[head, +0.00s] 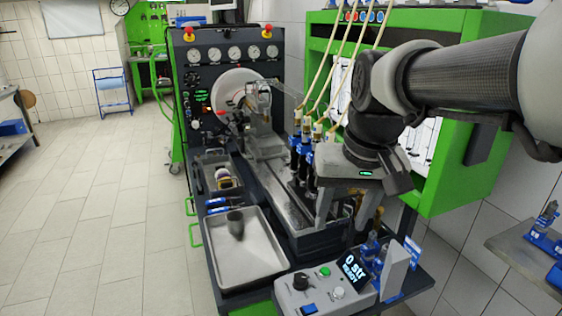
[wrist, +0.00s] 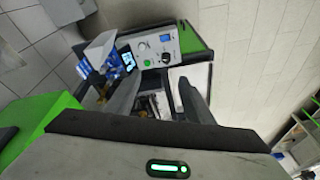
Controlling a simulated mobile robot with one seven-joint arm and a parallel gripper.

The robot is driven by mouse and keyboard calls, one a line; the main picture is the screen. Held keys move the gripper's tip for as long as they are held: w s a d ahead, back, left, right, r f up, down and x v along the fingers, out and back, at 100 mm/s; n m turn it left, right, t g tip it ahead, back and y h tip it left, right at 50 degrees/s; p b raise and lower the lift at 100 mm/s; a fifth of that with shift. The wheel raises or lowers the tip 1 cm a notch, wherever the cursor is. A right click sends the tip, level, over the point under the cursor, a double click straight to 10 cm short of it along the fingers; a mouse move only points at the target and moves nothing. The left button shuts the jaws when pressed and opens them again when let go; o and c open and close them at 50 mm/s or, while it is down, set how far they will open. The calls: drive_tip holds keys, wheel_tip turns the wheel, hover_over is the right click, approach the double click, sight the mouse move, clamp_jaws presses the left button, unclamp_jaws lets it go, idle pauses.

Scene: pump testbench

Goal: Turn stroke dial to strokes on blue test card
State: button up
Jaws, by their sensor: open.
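The stroke dial appears to be the black knob (head: 301,281) on the grey control box (head: 288,300) at the bench's front edge. The box's display (head: 353,268) reads "0 str READY". A small blue card (head: 412,250) with white marks stands at the right of the box; its print is too small to read. My gripper (head: 342,216) points down over the bench, behind and above the box, touching no control. In the wrist view my gripper (wrist: 158,98) is open and empty, with the control box (wrist: 185,42) beyond its fingertips.
A white block (head: 394,270) and blue-based injectors stand right of the box, close to the display. Injectors with pale hoses (head: 318,130) rise behind my gripper. The green cabinet (head: 450,160) bounds the right.

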sight(301, 277)
drive_tip(key=w+a+f+g+b, duration=0.2)
drive_tip(key=w+f+b, duration=0.1)
drive_tip(key=w+f, duration=0.3)
drive_tip(key=w+a+f+g+b, duration=0.1)
drive_tip(key=w+a+f+b, duration=0.15)
drive_tip(key=w+f, duration=0.45)
drive_tip(key=f+b, duration=0.1)
drive_tip(key=f, duration=0.7)
drive_tip(key=f+b, duration=0.1)
drive_tip(key=f, duration=0.8)
drive_tip(key=shift+s+a, duration=0.15)
drive_tip(key=shift+a, duration=0.05)
drive_tip(key=shift+c, duration=0.3)
drive_tip(key=shift+r, duration=0.1)
drive_tip(key=c, duration=1)
drive_tip(key=shift+n, duration=0.3)
drive_tip(key=n+p, duration=0.1)
drive_tip(key=n, duration=0.4)
drive_tip(key=shift+n, duration=0.3)
drive_tip(key=n+p, duration=0.1)
drive_tip(key=n, duration=0.4)
drive_tip(key=shift+p, duration=0.3)
drive_tip(key=shift+n, duration=0.4)
